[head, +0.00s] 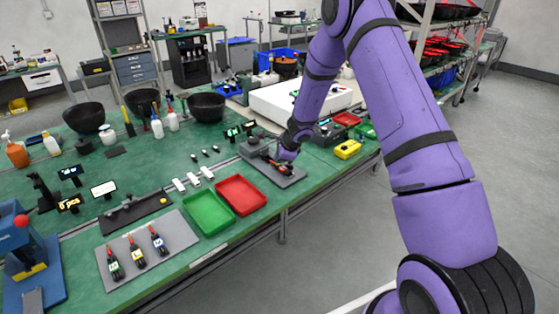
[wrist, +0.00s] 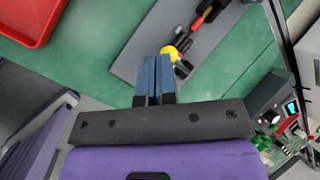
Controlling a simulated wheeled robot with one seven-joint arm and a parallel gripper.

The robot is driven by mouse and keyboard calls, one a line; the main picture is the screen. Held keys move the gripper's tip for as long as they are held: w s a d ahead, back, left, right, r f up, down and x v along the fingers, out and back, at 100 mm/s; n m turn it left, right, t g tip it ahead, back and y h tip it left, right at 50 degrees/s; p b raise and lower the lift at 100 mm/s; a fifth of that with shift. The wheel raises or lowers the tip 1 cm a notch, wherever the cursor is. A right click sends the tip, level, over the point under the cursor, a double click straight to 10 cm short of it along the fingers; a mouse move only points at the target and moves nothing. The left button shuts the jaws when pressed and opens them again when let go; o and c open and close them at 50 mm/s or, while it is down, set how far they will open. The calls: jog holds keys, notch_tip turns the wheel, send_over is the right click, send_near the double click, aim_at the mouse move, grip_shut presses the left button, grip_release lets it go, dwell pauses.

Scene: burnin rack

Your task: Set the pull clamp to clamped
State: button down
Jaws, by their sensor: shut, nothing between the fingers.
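The pull clamp (wrist: 203,17) shows in the wrist view with a red grip, dark metal parts and a yellow round end (wrist: 170,52). It is mounted on a grey plate (wrist: 145,50), which also shows in the head view (head: 290,181). My gripper (wrist: 157,62) has its blue fingers shut together and empty. The fingertips appear right by the yellow end; whether they touch it I cannot tell. In the head view my wrist covers part of the clamp, and the upper part of the clamp is cut off in the wrist view.
A red tray (head: 262,202) and a green tray (head: 188,222) stand left of the plate. Another grey board (head: 180,262) carries several small tools with labels. A large white box (head: 285,103) stands behind.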

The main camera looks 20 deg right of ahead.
jog(key=s+a+r, duration=0.2)
jog(key=s+r, duration=0.6)
jog(key=r, duration=0.1)
jog(key=shift+s+r, duration=0.25)
jog(key=shift+s, duration=0.15)
jog(key=shift+a+r, duration=0.1)
jog(key=shift+a, duration=0.05)
dwell(0.4)
